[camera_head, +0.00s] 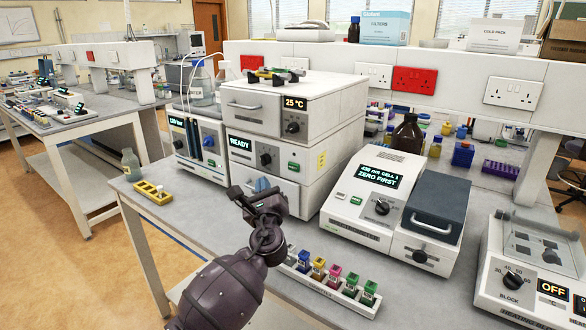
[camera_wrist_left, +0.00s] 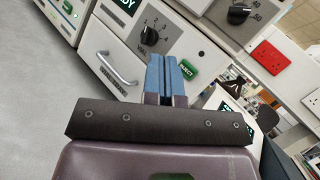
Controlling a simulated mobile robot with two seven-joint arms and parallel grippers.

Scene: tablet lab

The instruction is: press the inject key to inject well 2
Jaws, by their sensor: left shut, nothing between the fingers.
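The injector module in the white stack (camera_head: 277,187) has a lit READY display (camera_head: 240,143), a black vial dial (camera_head: 265,159) and a green inject key (camera_head: 294,166). In the wrist view the key, labelled INJECT (camera_wrist_left: 188,69), sits just right of my blue fingertips, and the numbered dial (camera_wrist_left: 149,37) is above and left of them. The dial's exact setting is too small to tell. My left gripper (camera_head: 262,185) is shut and empty in front of the panel, its tips (camera_wrist_left: 162,64) close to the key; contact cannot be told. My right gripper is out of view.
A spectrometer reading ZERO FIRST (camera_head: 368,199) and a heating block (camera_head: 528,289) stand to the right. A yellow rack (camera_head: 152,193) lies left on open bench.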

